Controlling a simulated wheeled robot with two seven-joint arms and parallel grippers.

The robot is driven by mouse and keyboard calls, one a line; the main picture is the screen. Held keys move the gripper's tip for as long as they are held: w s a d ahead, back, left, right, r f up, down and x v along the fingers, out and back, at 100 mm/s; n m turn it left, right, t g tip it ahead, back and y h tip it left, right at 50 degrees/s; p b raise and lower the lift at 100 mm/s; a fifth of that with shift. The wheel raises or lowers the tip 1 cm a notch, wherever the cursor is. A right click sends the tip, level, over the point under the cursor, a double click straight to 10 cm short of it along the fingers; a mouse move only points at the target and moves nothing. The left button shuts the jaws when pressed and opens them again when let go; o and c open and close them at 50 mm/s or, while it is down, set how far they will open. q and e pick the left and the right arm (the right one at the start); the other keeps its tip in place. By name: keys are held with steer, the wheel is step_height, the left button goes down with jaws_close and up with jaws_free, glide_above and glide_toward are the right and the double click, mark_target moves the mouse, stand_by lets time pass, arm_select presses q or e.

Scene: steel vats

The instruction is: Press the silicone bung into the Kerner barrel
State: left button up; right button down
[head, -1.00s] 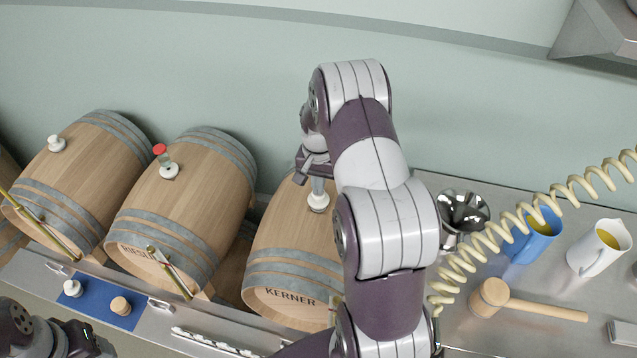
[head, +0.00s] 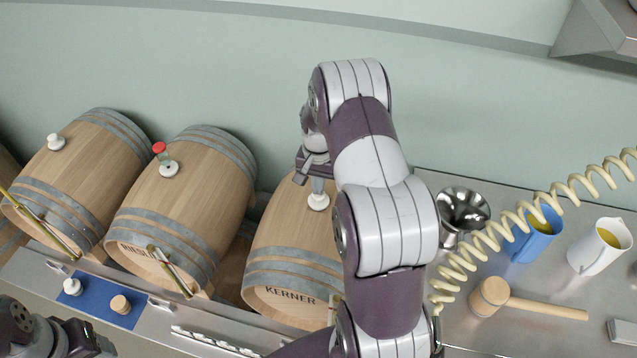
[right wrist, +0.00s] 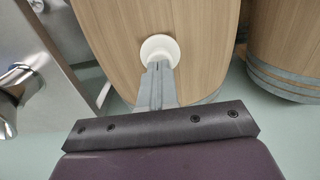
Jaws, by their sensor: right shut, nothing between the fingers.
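The Kerner barrel (head: 285,245) lies on its side in the middle of the head view, partly hidden by my right arm. The white silicone bung (head: 318,202) sits at the hole on its upper side; how deep it is in cannot be told. My right gripper (head: 318,186) is shut and points down at the bung, its fingertips at or just over the bung's top. In the right wrist view the closed fingers (right wrist: 158,70) reach the round white bung (right wrist: 160,46). My left gripper (head: 92,346) shows only in part at the lower left, its jaws unclear.
The Riesling barrel (head: 190,200) and another barrel (head: 85,175) stand to the left. A blue mat (head: 98,297) holds a white bung and a cork-coloured one. A steel funnel (head: 463,212), mallet (head: 520,300), blue jug (head: 537,238), white jug (head: 598,248) and coiled hose (head: 500,220) are at right.

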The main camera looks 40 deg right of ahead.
step_height(320, 180, up, 6)
steer(key=p, duration=0.4)
steer(key=shift+r, duration=0.2)
steer(key=s+a+n+b, duration=0.4)
steer(key=s+a, duration=0.3)
steer(key=a, duration=0.2)
steer(key=s+a+n+t+b, duration=0.1)
steer(key=s+a+n+b, duration=0.4)
steer(key=a, duration=0.4)
steer(key=shift+s+a+f+n, duration=0.2)
steer(key=shift+s+n, duration=0.5)
steer(key=shift+s, duration=0.25)
steer(key=shift+s, duration=0.15)
